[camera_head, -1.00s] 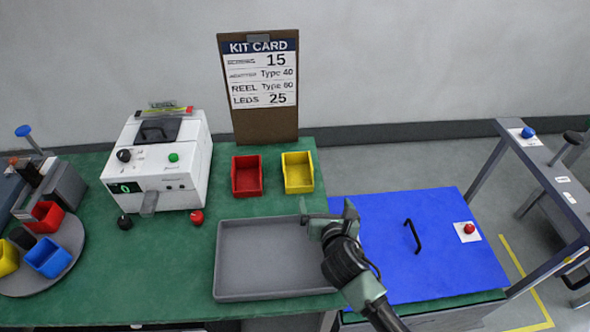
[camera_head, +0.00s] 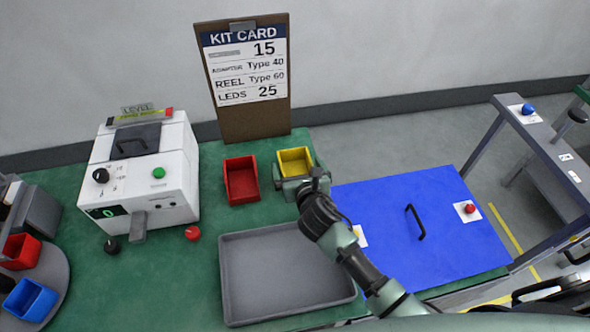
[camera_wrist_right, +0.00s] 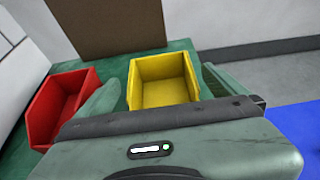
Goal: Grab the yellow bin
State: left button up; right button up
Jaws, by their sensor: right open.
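The yellow bin (camera_head: 294,159) stands upright and looks empty on the green table, right of a red bin (camera_head: 241,181). My right gripper (camera_head: 300,172) is at its near side in the head view and hides its lower front. In the right wrist view the yellow bin (camera_wrist_right: 163,83) lies ahead between the two spread fingers of the gripper (camera_wrist_right: 160,87). The left finger is between the red bin (camera_wrist_right: 62,106) and the yellow bin; the right finger is beyond its right side. The gripper is open and empty. Whether a finger touches the bin cannot be told. My left gripper is not in view.
A grey tray (camera_head: 240,310) lies in front of the bins. The kit card clipboard (camera_head: 252,123) stands behind them. A white machine (camera_head: 145,180) is to the left, a blue panel with a black handle (camera_head: 375,215) to the right. A round carousel with bins is far left.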

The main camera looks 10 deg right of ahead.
aim_at(292, 155)
jog(key=x, duration=0.5)
jog(key=shift+f, duration=0.25)
jog(key=c, duration=1.4)
